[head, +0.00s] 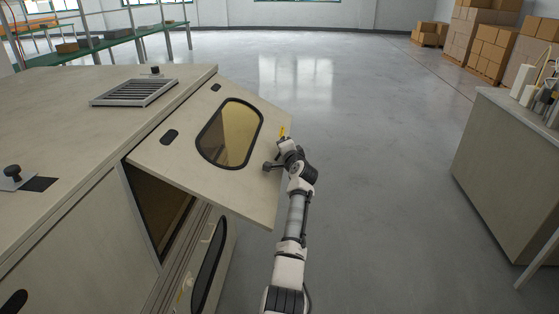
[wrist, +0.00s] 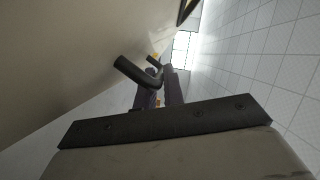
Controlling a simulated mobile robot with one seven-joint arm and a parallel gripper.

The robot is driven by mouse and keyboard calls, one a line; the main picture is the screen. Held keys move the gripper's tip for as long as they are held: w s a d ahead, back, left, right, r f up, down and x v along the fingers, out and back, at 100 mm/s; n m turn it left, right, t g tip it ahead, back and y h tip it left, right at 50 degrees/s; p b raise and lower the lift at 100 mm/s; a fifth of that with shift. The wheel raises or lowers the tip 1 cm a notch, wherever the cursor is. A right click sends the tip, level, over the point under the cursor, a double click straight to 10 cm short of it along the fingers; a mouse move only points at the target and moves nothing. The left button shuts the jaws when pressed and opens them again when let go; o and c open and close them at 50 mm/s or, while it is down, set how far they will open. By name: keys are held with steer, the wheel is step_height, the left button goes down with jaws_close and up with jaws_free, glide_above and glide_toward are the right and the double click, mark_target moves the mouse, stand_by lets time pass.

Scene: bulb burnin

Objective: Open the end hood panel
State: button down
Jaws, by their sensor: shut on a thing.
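The end hood panel (head: 185,165) is a beige flap with a dark-rimmed amber window (head: 230,133). In the head view it is swung up and outward from the end of the large beige cabinet, tilted, with a dark opening beneath it. My gripper (head: 276,163) is at the panel's outer right edge, shut on the panel's dark handle. In the wrist view the black handle (wrist: 137,72) stands off the panel's face (wrist: 75,60), and my gripper's fingers (wrist: 160,88) are at it. The exact grip on the bar is partly hidden.
The cabinet top (head: 60,95) carries a vent grille (head: 134,92) and black knobs. A beige counter (head: 505,165) with items stands at right. Stacked cardboard boxes (head: 490,50) are at the far right, and green shelving (head: 100,40) at the back left. The grey floor (head: 390,150) between is clear.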

steer(key=shift+d+r+n+p, duration=0.2)
steer(key=shift+r+p, duration=0.1)
steer(key=shift+r, duration=0.4)
steer(key=shift+d+r+n+p, duration=0.1)
steer(key=shift+r+n+p, duration=0.15)
steer(key=shift+r, duration=0.45)
steer(key=shift+s, duration=0.1)
steer(key=c, duration=1.5)
jaws_free()
steer(key=shift+f, duration=0.1)
steer(key=b+v, duration=0.3)
steer(key=v, duration=1.1)
steer(key=shift+r, duration=0.3)
